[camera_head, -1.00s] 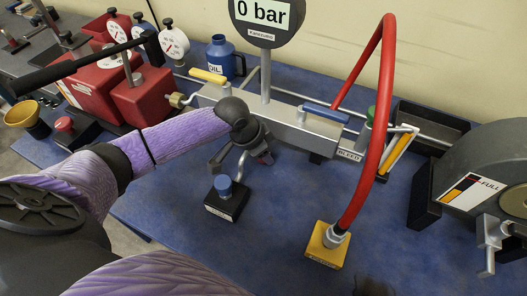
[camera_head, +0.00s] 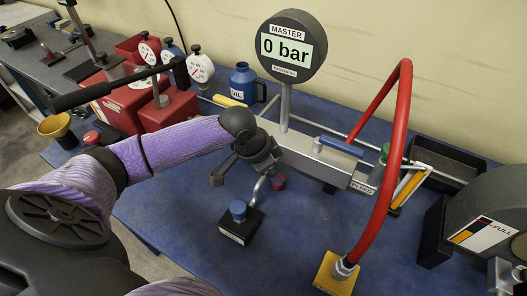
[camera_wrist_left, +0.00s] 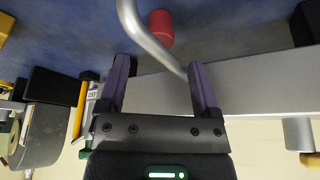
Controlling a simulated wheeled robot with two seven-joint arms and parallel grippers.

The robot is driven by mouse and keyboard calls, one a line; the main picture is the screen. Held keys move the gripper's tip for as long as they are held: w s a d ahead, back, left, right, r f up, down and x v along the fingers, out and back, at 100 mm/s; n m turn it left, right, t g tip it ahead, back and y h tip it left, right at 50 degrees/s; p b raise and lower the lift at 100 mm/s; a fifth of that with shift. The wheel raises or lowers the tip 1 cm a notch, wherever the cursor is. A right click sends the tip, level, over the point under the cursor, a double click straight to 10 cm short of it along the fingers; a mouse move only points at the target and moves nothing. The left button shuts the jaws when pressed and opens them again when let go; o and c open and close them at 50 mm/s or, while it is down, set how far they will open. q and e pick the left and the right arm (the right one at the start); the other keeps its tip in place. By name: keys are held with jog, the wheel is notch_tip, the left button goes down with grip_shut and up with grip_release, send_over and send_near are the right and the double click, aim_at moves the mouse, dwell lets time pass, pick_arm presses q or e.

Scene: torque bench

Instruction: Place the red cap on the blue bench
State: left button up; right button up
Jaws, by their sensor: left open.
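The red cap (camera_head: 278,182) is a small red cylinder at the front of the silver manifold, just right of my left gripper. It also shows in the left wrist view (camera_wrist_left: 160,27), beyond the fingertips and beside a bent silver tube (camera_wrist_left: 143,38). My left gripper (camera_head: 247,172) is open and empty, its two fingers apart; they show in the wrist view (camera_wrist_left: 158,72) with the tube passing across the gap. I cannot tell whether a finger touches the tube. The blue bench (camera_head: 185,215) is the blue top under everything. My right gripper is not in view.
A black block with a blue cap (camera_head: 238,210) stands in front of the manifold (camera_head: 315,160). A red hose (camera_head: 392,170) arches down to a yellow block (camera_head: 335,272). A gauge (camera_head: 291,46) reads 0 bar. The bench between the two blocks is clear.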

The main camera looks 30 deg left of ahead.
pick_arm(q)
jog(key=p+v, duration=0.1)
jog(key=v, duration=0.5)
